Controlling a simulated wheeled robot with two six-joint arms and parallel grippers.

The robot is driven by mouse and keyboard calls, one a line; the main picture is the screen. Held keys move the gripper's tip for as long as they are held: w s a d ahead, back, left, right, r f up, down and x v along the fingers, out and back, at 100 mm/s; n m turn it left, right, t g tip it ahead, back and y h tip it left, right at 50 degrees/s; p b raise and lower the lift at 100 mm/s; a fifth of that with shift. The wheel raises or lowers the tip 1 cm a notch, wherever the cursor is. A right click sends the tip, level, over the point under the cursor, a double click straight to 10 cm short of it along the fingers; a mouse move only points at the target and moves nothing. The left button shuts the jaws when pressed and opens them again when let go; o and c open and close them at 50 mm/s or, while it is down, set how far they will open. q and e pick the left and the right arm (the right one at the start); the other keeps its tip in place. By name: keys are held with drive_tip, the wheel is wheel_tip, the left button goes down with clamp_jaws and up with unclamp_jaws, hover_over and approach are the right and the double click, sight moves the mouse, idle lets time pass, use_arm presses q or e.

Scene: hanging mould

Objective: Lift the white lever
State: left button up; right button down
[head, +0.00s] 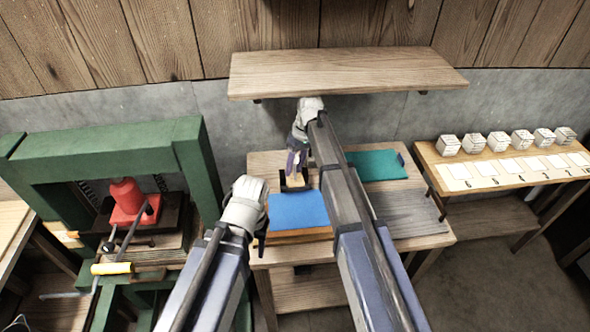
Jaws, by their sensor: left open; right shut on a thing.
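I cannot make out a clearly white lever. The green press (110,145) at the left has a red jack (127,200) and a thin bar with a yellow handle (112,268). My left gripper (261,240) is open and points down beside the left edge of the blue sheet (298,209), away from the press. My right gripper (293,168) reaches to the back of the middle table, at a small dark box (295,186). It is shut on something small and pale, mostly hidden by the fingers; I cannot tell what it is.
A wooden shelf (345,72) juts from the wall above my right gripper. A teal sheet (377,165) and a grey slatted board (408,214) lie on the middle table. A right-hand bench (500,160) carries several white blocks and numbered cards.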

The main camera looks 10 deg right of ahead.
drive_tip(key=shift+w+r+g, duration=0.1)
drive_tip(key=shift+w+g, duration=0.55)
drive_tip(key=shift+g, duration=0.35)
drive_tip(key=c, duration=0.5)
unclamp_jaws()
drive_tip(key=shift+r, duration=0.1)
drive_tip(key=shift+p+v, duration=0.6)
drive_tip(key=shift+v, duration=0.15)
drive_tip(key=w+d, duration=0.2)
drive_tip(key=w, duration=0.1)
drive_tip(key=w+d, duration=0.5)
drive_tip(key=w, duration=0.1)
drive_tip(key=shift+w+d+f, duration=0.2)
drive_tip(key=shift+w+d, duration=0.05)
